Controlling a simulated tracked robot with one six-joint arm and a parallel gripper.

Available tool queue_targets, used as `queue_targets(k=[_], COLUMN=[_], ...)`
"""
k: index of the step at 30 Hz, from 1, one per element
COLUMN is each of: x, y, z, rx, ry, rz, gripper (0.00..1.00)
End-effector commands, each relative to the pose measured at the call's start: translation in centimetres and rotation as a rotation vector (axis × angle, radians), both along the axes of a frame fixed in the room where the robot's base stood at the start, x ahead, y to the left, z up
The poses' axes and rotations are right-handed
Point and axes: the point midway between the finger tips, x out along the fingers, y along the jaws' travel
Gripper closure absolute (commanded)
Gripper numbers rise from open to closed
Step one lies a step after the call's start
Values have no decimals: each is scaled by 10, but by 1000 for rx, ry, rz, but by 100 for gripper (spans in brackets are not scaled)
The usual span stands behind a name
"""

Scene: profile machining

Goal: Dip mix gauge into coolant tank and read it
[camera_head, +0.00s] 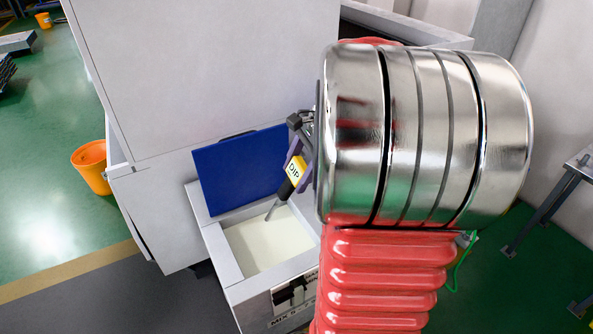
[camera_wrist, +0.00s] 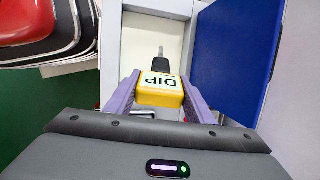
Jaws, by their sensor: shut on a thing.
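The mix gauge (camera_head: 295,169) has a yellow body marked DIP, with a dark grip and a thin grey probe pointing down. It also shows in the wrist view (camera_wrist: 160,90). My gripper (camera_head: 298,160) is shut on its yellow body, and its purple fingers (camera_wrist: 158,97) press both sides in the wrist view. The coolant tank (camera_head: 216,243) is a pale box filled with whitish liquid (camera_head: 262,240). The gauge is over the opening, with its probe tip at or just above the liquid; I cannot tell if it touches. No reading is visible.
The tank's blue lid (camera_head: 240,166) stands open behind the opening, close to my gripper. A large white machine cabinet (camera_head: 205,70) rises behind the tank. A labelled panel (camera_head: 293,297) is on the tank's front. An orange bucket (camera_head: 92,166) stands on the green floor at left.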

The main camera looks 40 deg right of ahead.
Motion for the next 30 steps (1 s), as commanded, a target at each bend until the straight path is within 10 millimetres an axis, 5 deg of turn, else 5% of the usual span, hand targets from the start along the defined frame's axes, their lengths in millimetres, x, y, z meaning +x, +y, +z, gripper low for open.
queue_targets(k=[30], x=[2], y=[2], z=[-60], rx=[1], ry=[0], rz=[7], gripper=[74])
